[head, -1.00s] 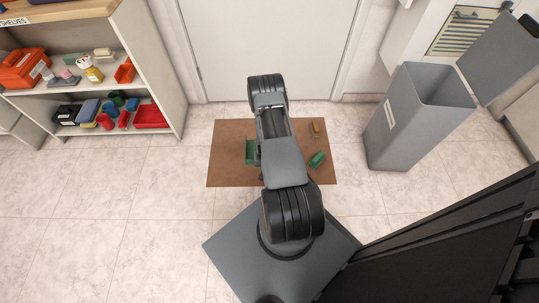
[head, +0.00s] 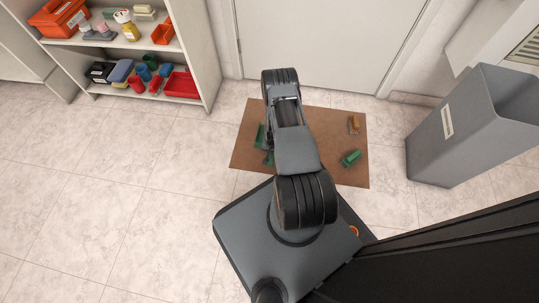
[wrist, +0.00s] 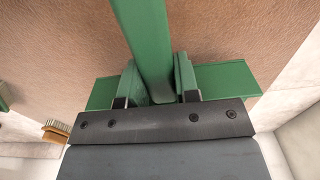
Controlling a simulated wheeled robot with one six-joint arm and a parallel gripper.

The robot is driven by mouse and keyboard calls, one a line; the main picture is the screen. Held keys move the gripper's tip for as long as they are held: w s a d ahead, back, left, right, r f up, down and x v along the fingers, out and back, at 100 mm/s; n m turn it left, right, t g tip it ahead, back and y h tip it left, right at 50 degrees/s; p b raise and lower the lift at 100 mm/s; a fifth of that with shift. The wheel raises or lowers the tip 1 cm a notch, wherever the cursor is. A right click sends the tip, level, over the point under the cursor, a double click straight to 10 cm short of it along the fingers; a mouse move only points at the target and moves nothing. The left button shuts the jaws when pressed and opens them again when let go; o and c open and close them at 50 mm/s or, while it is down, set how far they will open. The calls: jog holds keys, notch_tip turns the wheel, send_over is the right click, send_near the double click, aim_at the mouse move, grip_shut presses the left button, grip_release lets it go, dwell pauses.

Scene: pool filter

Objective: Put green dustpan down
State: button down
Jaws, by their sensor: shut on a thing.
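The green dustpan shows in the head view as a green strip (head: 259,136) over the left part of the brown mat, partly hidden by my arm. In the wrist view its green handle (wrist: 147,40) runs up between my fingers, and its wide flat part (wrist: 226,79) spreads out to both sides behind them. My gripper (wrist: 158,82) is shut on the handle. In the head view my arm hides most of the gripper. I cannot tell whether the dustpan touches the mat (head: 317,174) or is held just above it.
A green brush (head: 350,158) and a brown brush (head: 354,124) lie on the mat's right side. A grey bin (head: 467,135) stands at the right. A shelf unit (head: 212,62) with containers stands at the back left. The tiled floor at left is clear.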

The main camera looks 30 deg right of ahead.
jog(key=f+b, duration=0.1)
jog(key=f, duration=0.1)
jog(key=f+b, duration=0.2)
jog(key=shift+w+a+f, duration=0.1)
jog(key=shift+w+a, duration=0.05)
jog(key=shift+w, duration=0.25)
jog(key=c, duration=0.8)
grip_release()
jog(key=shift+c, duration=0.2)
